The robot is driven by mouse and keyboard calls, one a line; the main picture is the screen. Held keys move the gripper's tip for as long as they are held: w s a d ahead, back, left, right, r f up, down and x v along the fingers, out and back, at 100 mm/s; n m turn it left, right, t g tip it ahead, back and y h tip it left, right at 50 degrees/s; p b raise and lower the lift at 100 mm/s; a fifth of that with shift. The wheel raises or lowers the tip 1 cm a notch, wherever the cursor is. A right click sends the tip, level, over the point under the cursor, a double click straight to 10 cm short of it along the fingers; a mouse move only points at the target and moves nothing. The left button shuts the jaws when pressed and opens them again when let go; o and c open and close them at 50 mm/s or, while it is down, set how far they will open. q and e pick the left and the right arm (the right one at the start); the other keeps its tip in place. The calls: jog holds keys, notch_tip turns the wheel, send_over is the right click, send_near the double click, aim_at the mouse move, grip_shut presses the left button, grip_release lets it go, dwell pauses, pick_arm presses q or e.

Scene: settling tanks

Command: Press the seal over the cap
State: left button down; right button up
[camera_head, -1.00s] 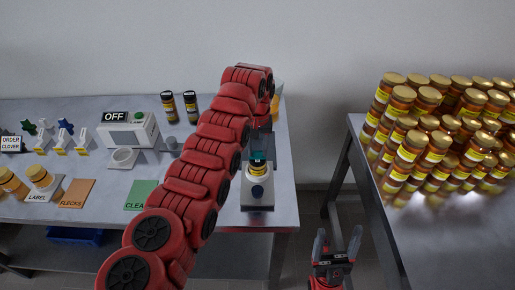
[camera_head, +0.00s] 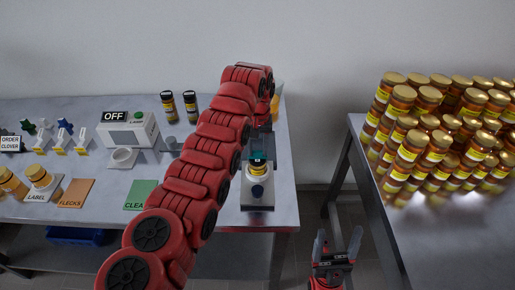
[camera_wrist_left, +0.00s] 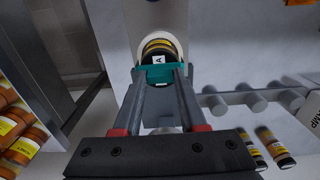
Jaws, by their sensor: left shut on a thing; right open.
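My left gripper (camera_wrist_left: 158,72) is shut on a small teal piece (camera_wrist_left: 156,76), apparently the seal. In the head view the teal piece (camera_head: 258,157) shows at the top of the jar (camera_head: 257,169), which stands in a pale holder (camera_head: 258,196) near the table's right end. The gripper hides part of the cap, and I cannot tell whether the seal touches it. My right gripper (camera_head: 335,248) is open and empty, low between the tables.
My left arm crosses the left table (camera_head: 225,218). An OFF-marked device (camera_head: 128,133), two dark-capped jars (camera_head: 180,107), an orange FLECKS mat (camera_head: 76,193) and a green CLEAR mat (camera_head: 140,194) are on it. Many gold-lidded jars (camera_head: 435,145) are stacked on the right table.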

pick_arm(q)
jog(key=shift+r, duration=1.4)
jog(key=shift+r+p, duration=0.6)
jog(key=shift+r, duration=1.05)
jog(key=shift+f, duration=0.1)
